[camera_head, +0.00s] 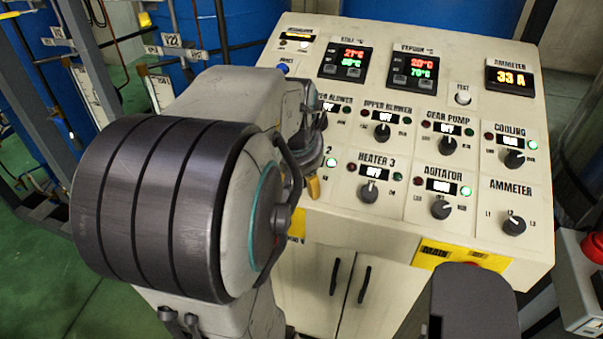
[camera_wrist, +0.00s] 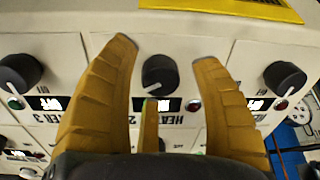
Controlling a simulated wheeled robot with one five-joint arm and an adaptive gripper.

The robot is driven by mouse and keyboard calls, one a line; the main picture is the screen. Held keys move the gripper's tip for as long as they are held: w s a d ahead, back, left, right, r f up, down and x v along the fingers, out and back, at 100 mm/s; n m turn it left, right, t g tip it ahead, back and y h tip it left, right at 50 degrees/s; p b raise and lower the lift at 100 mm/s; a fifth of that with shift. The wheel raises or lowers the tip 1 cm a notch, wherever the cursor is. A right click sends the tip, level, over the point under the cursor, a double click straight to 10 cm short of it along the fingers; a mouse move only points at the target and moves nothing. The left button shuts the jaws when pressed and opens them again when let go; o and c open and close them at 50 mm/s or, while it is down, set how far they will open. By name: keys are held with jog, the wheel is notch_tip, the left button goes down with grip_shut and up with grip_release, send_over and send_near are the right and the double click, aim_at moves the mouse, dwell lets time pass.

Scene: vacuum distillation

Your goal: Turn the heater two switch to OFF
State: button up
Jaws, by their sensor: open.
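The heater two knob (camera_wrist: 160,75) is a round black knob with a pale mark, seen upside down in the middle of the wrist view. Its lit display (camera_wrist: 168,104) is partly covered by a yellow finger. My gripper (camera_wrist: 165,50) is open, with a yellow finger on each side of the knob and a gap on both sides. A third yellow finger reaches up to just below the knob; I cannot tell whether it touches. In the head view my arm hides the knob; only a yellow fingertip (camera_head: 314,187) and a lit green lamp (camera_head: 331,162) show there.
The heater 3 knob (camera_head: 368,192) is to the right in the head view and left in the wrist view (camera_wrist: 20,72). Another knob (camera_wrist: 284,77) is right of my gripper in the wrist view. The agitator knob (camera_head: 440,208) and a yellow label (camera_head: 462,255) lie farther along the panel.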

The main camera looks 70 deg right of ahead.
jog(key=shift+c, duration=0.3)
grip_shut()
dwell(0.4)
